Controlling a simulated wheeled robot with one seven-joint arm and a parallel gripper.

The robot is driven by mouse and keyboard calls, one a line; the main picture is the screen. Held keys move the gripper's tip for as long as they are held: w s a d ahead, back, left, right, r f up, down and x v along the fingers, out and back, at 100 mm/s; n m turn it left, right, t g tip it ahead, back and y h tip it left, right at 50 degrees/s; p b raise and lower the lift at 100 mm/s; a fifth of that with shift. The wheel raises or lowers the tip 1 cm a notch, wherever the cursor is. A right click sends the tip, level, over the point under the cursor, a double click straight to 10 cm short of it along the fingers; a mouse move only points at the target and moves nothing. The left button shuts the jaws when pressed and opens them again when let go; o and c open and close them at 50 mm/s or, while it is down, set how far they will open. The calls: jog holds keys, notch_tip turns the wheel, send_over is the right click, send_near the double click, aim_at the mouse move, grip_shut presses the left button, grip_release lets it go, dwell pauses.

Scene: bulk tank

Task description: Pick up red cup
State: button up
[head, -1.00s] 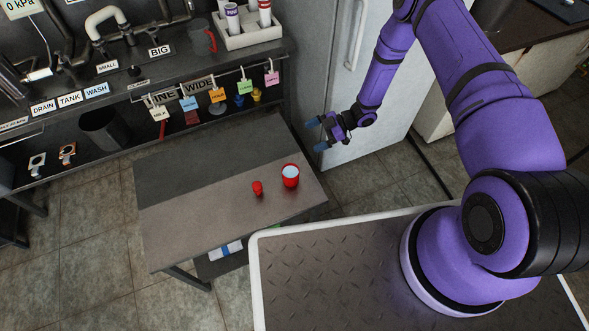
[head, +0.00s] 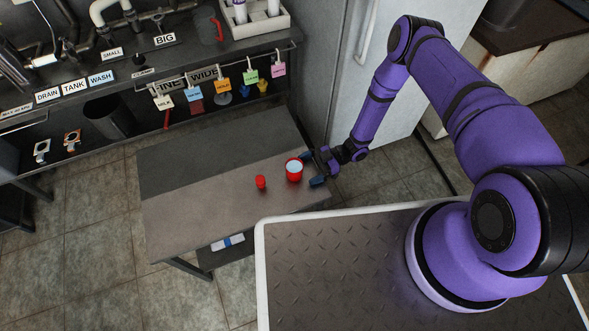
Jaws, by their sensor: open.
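A red cup (head: 294,173) with a pale bluish inside stands upright on the low grey table (head: 200,215), near its right end. A smaller red object (head: 261,182) stands just left of it; its exact kind is too small to tell. My gripper (head: 313,168) is open at the right side of the red cup, with its blue-tipped fingers pointing left towards it. One finger is at the cup's far side and one at its near right side. I cannot tell whether either finger touches the cup.
A counter with a rail of coloured tags (head: 222,85) runs behind the table. A red-handled jug (head: 208,30) and a white tray (head: 262,25) stand on it. A pale fridge-like cabinet (head: 345,70) is at the back right. The table's left part is clear.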

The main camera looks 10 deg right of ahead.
aim_at(294, 171)
jog(key=shift+a+r, duration=0.15)
jog(key=shift+a, duration=0.5)
jog(key=x, duration=0.4)
jog(key=shift+w+a+r, duration=0.15)
jog(key=shift+a+r, duration=0.05)
jog(key=shift+r, duration=0.15)
jog(key=c, duration=1.1)
